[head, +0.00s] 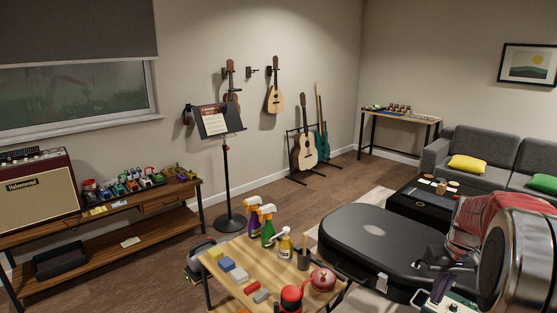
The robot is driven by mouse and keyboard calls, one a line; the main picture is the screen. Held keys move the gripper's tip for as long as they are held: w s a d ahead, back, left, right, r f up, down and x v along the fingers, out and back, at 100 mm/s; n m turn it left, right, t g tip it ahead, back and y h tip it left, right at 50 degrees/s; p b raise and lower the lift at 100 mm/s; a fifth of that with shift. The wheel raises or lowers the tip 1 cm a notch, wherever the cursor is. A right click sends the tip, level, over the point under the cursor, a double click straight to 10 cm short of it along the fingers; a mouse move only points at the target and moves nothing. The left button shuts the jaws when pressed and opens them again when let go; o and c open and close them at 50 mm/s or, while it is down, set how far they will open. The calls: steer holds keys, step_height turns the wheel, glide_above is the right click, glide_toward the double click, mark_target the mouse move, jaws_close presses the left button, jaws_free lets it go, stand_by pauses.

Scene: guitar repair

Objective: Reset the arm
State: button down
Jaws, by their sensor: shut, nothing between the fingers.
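My arm fills the right edge of the head view, with a large round metal joint and a red-covered link close to the camera. My gripper (422,265) is the small dark end reaching left from it, in front of the black guitar case (375,245). It is shut and empty. Part of it is hidden behind my own arm, and I cannot tell whether it touches the case.
A wooden table (238,268) with spray bottles (267,226), blocks and a red pot (322,279) stands front centre. A black coffee table (425,207) and grey sofa (485,150) stand behind. Open floor lies left of centre.

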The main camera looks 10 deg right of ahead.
steer(key=s+a+r+n+t, duration=0.1)
steer(key=s+a+r, duration=0.2)
steer(key=s+a, duration=0.3)
steer(key=s+a+r+t, duration=0.2)
steer(key=s+a+r, duration=0.2)
steer(key=a, duration=1.1)
steer(key=s+a+r+n+t, duration=0.1)
steer(key=s+a+r, duration=0.2)
steer(key=s+a, duration=0.6)
steer(key=shift+s+a+r+n, duration=0.15)
steer(key=shift+s+a+n, duration=0.2)
steer(key=shift+a, duration=0.7)
